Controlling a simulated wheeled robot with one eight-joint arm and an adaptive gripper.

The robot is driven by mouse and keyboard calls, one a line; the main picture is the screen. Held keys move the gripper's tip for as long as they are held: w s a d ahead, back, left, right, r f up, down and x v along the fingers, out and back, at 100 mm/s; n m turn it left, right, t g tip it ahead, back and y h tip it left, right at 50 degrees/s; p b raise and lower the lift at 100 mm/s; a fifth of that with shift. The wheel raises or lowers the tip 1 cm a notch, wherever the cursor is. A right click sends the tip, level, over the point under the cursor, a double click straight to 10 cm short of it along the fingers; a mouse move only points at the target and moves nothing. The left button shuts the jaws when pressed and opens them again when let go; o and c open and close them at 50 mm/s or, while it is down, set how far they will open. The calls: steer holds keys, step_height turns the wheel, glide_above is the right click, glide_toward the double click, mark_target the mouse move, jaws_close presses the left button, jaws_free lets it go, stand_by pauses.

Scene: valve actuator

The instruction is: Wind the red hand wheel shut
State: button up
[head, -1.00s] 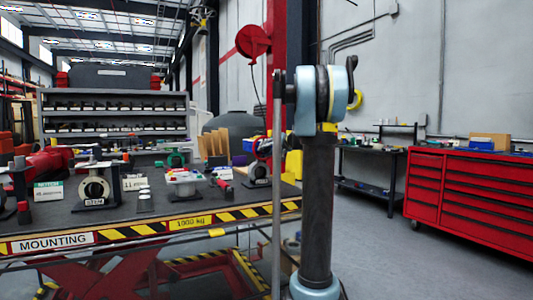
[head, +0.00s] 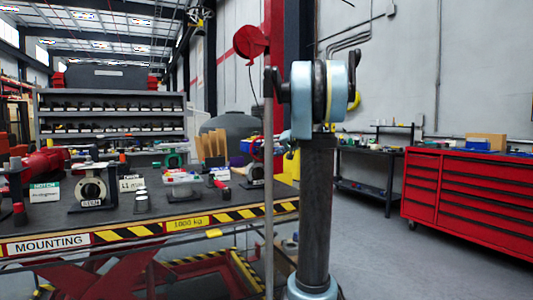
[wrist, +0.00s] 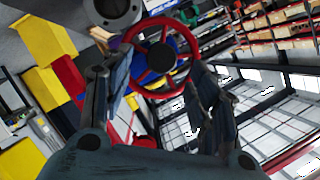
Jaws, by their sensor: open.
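The red hand wheel (wrist: 161,58) shows in the wrist view, upper middle, with a red rim, spokes and a dark round hub. Blue parts show behind it between the spokes. My gripper (wrist: 158,78) is open, one dark finger at the wheel's left and the other at its right. The wheel appears between and beyond the fingertips. I cannot tell whether either finger touches the rim. Nothing is held.
A workbench (head: 110,211) with several fittings and labels stands at left, edged with yellow-black stripes. A red tool cabinet (head: 470,195) and a dark side table (head: 365,188) stand at right. Grey floor between them is open. A red reel (head: 250,42) hangs behind my arm.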

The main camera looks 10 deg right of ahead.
steer(key=v, duration=0.5)
steer(key=shift+s+d, duration=0.2)
steer(key=shift+s, duration=0.05)
